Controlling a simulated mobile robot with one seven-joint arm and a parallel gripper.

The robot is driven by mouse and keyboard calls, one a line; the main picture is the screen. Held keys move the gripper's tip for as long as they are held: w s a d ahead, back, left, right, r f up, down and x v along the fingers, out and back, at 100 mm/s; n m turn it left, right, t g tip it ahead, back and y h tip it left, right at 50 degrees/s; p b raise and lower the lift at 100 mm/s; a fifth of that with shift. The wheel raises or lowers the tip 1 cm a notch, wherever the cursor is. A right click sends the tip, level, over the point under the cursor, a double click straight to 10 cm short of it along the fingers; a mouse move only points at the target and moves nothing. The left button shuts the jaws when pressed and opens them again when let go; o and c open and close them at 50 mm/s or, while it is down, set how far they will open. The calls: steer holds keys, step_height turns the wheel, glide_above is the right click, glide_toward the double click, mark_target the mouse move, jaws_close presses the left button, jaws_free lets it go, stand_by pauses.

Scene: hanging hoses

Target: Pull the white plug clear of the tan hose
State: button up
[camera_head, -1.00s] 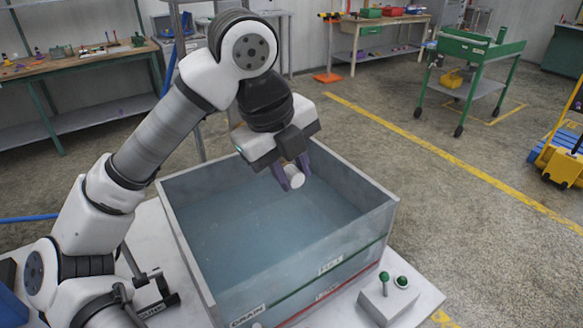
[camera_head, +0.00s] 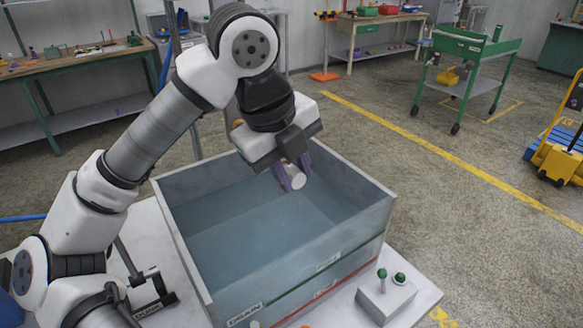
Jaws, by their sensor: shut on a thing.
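My gripper (camera_head: 293,178) hangs over the grey open tank (camera_head: 345,249), near its back right part. Its two purple fingers are shut on the white plug (camera_head: 298,181), a short pale cylinder whose round end faces the camera. A small tan patch (camera_head: 237,124) shows just behind the wrist, beside the arm. It may be part of the tan hose, but most of it is hidden by my arm. I see no tan hose touching the plug from this side.
The tank has a DRAIN label and green and red lines on its front. A small box with green knobs (camera_head: 384,300) stands at the front right. A post (camera_head: 194,135) rises behind the tank. A green cart (camera_head: 470,50) and open floor lie to the right.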

steer(key=shift+s+d, duration=0.1)
steer(key=shift+s, duration=0.05)
steer(key=shift+s+d+b, duration=0.25)
steer(key=shift+s+d, duration=0.35)
steer(key=shift+s, duration=0.3)
steer(key=shift+s+d+b, duration=0.25)
steer(key=shift+s+d, duration=0.35)
steer(key=shift+s, duration=0.25)
steer(key=r, duration=0.1)
steer(key=s+d+r+p, duration=0.1)
steer(key=s+r, duration=0.1)
steer(key=shift+s+d, duration=0.25)
steer(key=shift+d, duration=0.05)
